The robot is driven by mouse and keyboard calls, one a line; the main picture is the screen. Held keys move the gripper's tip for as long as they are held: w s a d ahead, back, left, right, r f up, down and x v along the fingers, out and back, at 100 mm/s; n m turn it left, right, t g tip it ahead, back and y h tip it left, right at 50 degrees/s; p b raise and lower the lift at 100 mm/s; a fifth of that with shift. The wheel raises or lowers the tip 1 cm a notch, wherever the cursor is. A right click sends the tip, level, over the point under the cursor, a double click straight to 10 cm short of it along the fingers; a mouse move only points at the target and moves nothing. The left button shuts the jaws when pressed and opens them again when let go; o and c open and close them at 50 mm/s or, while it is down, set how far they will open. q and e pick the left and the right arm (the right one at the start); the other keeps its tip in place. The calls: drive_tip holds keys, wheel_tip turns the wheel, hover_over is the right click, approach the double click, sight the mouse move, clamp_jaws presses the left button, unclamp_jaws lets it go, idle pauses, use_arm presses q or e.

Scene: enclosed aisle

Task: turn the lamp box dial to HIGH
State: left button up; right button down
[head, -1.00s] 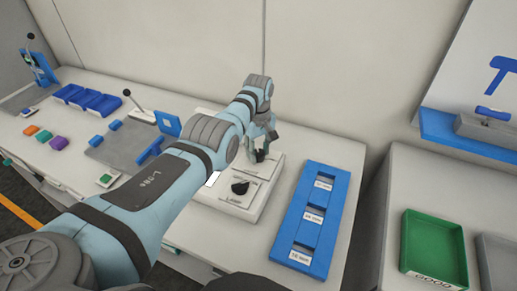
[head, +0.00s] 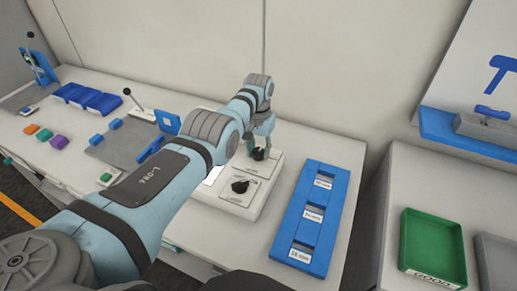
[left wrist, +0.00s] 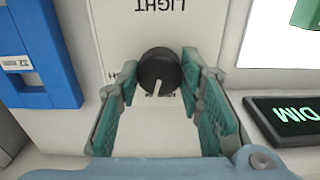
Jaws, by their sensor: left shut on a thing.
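The lamp box (head: 226,203) is a low white box on the bench in the head view. It carries two black dials. My left gripper (head: 260,143) reaches down onto the far dial (head: 258,153) and is shut on it. In the left wrist view this round black dial (left wrist: 160,70) sits between the fingertips of my left gripper (left wrist: 160,82), under an upside-down LIGHT label (left wrist: 160,6). Its white pointer line points down in that picture. A dark display (left wrist: 290,118) beside it reads DIM in green. The near dial (head: 240,186) is untouched. My right gripper is not in view.
A blue rack (head: 312,220) with labelled slots lies right of the box. A lever fixture (head: 130,140) and blue bins (head: 90,98) stand to the left. A green tray (head: 432,245) sits on the right-hand bench. The wall is close behind.

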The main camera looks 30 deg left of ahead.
sight(259, 151)
use_arm(q)
drive_tip(key=m, duration=0.5)
drive_tip(key=shift+s+d+f+m, duration=0.1)
drive_tip(key=shift+s+f+m, duration=0.1)
drive_tip(key=shift+m, duration=0.1)
drive_tip(key=m, duration=0.5)
drive_tip(key=shift+m, duration=0.3)
drive_tip(key=o, duration=1.2)
drive_tip(key=shift+w, duration=0.15)
drive_tip(key=shift+c, duration=0.2)
drive_tip(key=shift+r, duration=0.1)
drive_tip(key=shift+w+r, duration=0.1)
drive_tip(key=shift+r, duration=0.1)
wheel_tip(259, 151, up, 12)
drive_tip(key=shift+f, duration=0.2)
